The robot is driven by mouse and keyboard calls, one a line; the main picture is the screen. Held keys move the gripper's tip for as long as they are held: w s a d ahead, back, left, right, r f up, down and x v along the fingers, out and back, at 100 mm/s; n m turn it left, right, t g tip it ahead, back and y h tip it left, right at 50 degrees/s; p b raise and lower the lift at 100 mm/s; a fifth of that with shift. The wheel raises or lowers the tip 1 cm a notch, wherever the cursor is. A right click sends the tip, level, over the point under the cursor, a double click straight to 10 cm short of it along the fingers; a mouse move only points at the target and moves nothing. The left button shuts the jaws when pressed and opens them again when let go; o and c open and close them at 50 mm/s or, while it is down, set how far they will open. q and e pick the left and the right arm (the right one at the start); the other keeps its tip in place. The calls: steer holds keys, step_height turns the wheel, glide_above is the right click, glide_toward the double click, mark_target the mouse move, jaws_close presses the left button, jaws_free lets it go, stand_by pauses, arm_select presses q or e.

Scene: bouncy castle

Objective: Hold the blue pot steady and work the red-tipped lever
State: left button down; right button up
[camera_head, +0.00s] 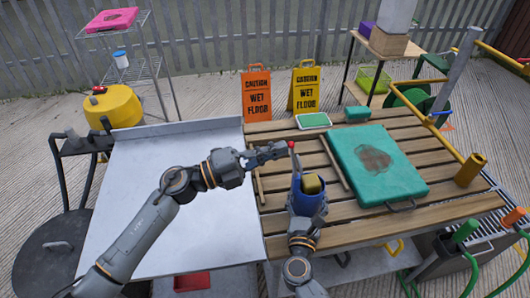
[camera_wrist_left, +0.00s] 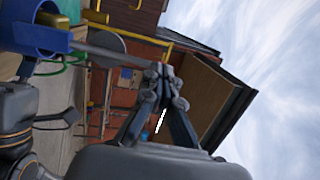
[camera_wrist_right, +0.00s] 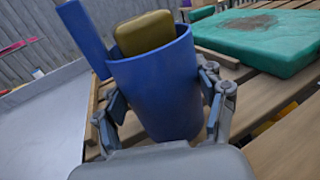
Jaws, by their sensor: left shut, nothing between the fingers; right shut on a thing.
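The blue pot (camera_head: 310,205) stands upright on the slatted table with a yellow-brown block (camera_head: 312,184) in it. In the right wrist view the pot (camera_wrist_right: 155,90) fills the middle, with a blue bar (camera_wrist_right: 84,38) at its left. My right gripper (camera_wrist_right: 165,100) is shut on the pot, one finger on each side. The red-tipped lever (camera_head: 292,158) rises at the pot's left side. My left gripper (camera_head: 284,150) is shut and empty, its fingertips right at the red tip; I cannot tell if they touch. In the left wrist view, a grey rod (camera_wrist_left: 118,54) runs from the pot toward the fingertips.
A teal padded board (camera_head: 350,150) lies right of the pot. Two wet floor signs, orange (camera_head: 257,95) and yellow (camera_head: 304,88), stand behind the table. A bare pale panel (camera_head: 150,180) lies left. A yellow post (camera_head: 470,170) stands at the right edge.

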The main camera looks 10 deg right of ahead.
mark_target(298, 160)
arm_select(q)
steer(key=shift+d+r, duration=0.1)
stand_by(0.3)
steer(key=shift+d+r+m+y, duration=0.15)
steer(key=shift+d+r+y, duration=0.15)
steer(key=shift+d+y, duration=0.3)
steer(key=shift+d+r+m+y, duration=0.15)
steer(key=shift+d+r+y, duration=0.1)
steer(key=shift+d+y, duration=0.35)
steer(key=d+y, duration=0.1)
steer(key=d+g+y, duration=0.1)
steer(key=d, duration=0.1)
steer(key=shift+r+y, duration=0.2)
steer(key=shift+y, duration=0.1)
steer(key=d+f+m+y, duration=0.1)
steer(key=d+f+y, duration=0.6)
steer(key=d+f, duration=0.2)
steer(key=shift+w+d+g, duration=0.3)
steer(key=shift+w+d, duration=0.05)
steer(key=shift+d, duration=1.05)
steer(key=shift+f, duration=0.2)
steer(key=shift+r, duration=0.15)
step_height(298, 160, up, 14)
steer(key=s, duration=0.2)
